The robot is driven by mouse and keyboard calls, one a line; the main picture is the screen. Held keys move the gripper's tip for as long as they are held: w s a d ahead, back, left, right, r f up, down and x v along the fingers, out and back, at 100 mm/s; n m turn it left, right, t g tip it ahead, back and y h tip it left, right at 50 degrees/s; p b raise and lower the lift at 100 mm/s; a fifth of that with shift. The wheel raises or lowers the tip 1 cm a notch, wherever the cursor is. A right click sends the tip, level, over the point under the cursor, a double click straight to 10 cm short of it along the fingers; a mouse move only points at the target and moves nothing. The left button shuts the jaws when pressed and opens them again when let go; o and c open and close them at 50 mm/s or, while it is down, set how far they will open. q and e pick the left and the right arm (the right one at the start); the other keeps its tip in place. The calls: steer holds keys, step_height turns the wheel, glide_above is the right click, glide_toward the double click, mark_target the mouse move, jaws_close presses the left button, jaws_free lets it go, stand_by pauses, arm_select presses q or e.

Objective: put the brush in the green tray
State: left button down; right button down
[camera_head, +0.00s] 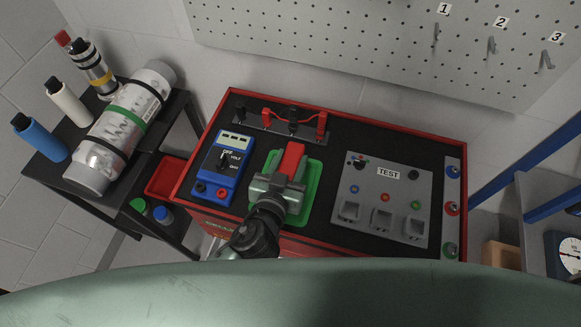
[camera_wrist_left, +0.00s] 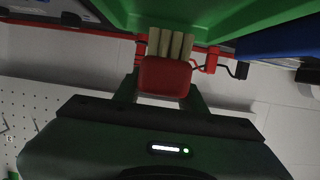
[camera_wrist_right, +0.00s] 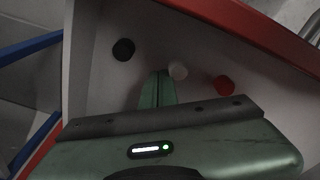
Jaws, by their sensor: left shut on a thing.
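The brush shows as a red block (camera_head: 292,160) in the head view. My left gripper (camera_head: 284,176) is shut on it, over the green tray (camera_head: 313,190). In the left wrist view the brush (camera_wrist_left: 166,78) has a red handle and tan bristles between my green fingers. The bristles point toward the green tray (camera_wrist_left: 215,18); I cannot tell whether they touch it. My gripper hides much of the tray in the head view. My right gripper (camera_wrist_right: 157,88) appears only in the right wrist view, fingers together and holding nothing visible.
A blue multimeter (camera_head: 222,168) lies left of the tray, and a grey test panel (camera_head: 384,203) is on the right. Red and black leads (camera_head: 293,120) lie behind.

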mark_target(290, 170)
arm_select(q)
step_height(290, 170, down, 4)
steer(key=shift+s+a+r, duration=0.1)
steer(key=shift+s+r, duration=0.05)
steer(key=shift+r, duration=0.05)
arm_select(e)
steer(key=shift+f, duration=0.15)
arm_select(q)
steer(key=shift+s+f, duration=0.15)
arm_select(e)
steer(key=shift+s+d, duration=0.1)
steer(key=shift+s, duration=0.05)
arm_select(q)
steer(key=c, duration=1.2)
jaws_free()
steer(key=shift+f, duration=0.1)
steer(key=o, duration=0.4)
steer(key=shift+c, duration=0.2)
steer(key=shift+w, duration=0.25)
steer(key=shift+r, duration=0.2)
steer(key=b+v, duration=0.1)
steer(key=v, duration=1)
steer(key=shift+s+b, duration=0.1)
steer(key=shift+b, duration=0.2)
arm_select(e)
steer(key=shift+f, duration=0.65)
arm_select(q)
steer(key=shift+s+r, duration=0.2)
steer(key=shift+s, duration=0.1)
